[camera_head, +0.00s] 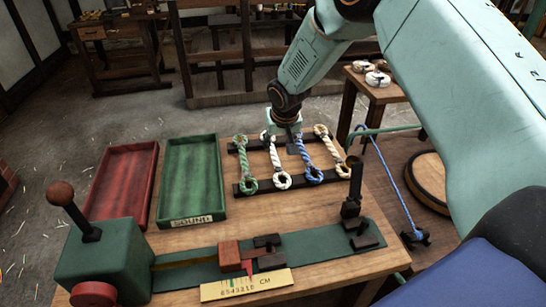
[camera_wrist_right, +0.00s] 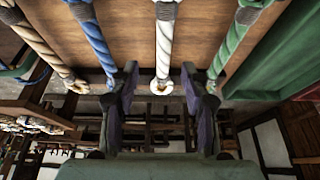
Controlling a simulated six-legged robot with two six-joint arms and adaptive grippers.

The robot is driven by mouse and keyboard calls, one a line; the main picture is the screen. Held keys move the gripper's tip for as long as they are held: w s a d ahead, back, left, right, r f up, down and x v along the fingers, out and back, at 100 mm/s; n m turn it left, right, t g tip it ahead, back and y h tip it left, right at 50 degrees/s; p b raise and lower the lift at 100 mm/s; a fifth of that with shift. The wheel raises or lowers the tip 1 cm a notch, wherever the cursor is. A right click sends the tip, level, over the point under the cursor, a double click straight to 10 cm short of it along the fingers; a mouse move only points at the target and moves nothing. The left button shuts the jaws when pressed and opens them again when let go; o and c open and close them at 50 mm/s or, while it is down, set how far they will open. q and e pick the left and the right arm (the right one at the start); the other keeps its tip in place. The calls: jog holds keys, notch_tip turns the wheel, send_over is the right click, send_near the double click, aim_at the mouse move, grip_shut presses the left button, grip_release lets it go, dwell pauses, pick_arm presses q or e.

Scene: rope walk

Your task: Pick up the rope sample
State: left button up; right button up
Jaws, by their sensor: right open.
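Several rope samples with looped ends lie side by side across a dark rack (camera_head: 237,188): a green one (camera_head: 241,164), a white one (camera_head: 275,165), a blue one (camera_head: 307,160) and a cream one (camera_head: 329,148). My right gripper (camera_head: 285,132) is at the far end of the row, near the white and blue ropes, and hides part of it. In the right wrist view its open fingers (camera_wrist_right: 160,72) stand on either side of the white rope (camera_wrist_right: 165,42). The blue rope (camera_wrist_right: 92,42) is close outside one finger, the green one (camera_wrist_right: 232,42) outside the other. My left gripper is out of view.
A red tray (camera_head: 152,152) and a green tray (camera_head: 217,150) labelled SOUND are left of the rack. A green lever device (camera_head: 104,258) and a centimetre scale (camera_head: 246,285) are at the front. A dark post (camera_head: 354,185) stands right of the rack.

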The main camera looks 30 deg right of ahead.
aim_at(274, 154)
jog(key=shift+w+d+f, duration=0.1)
jog(key=shift+d+f, duration=0.05)
jog(key=shift+f, duration=0.35)
jog(key=x, duration=0.4)
jog(key=shift+w+a+f, duration=0.25)
jog(key=shift+w+a, duration=0.1)
jog(key=shift+w, duration=0.15)
jog(key=shift+s+d+r, duration=0.1)
jog(key=shift+s+d, duration=0.05)
jog(key=shift+d, duration=0.05)
jog(key=shift+c, duration=0.2)
jog(key=shift+a, duration=0.2)
jog(key=c, duration=0.5)
jog(key=shift+d, duration=0.15)
grip_shut()
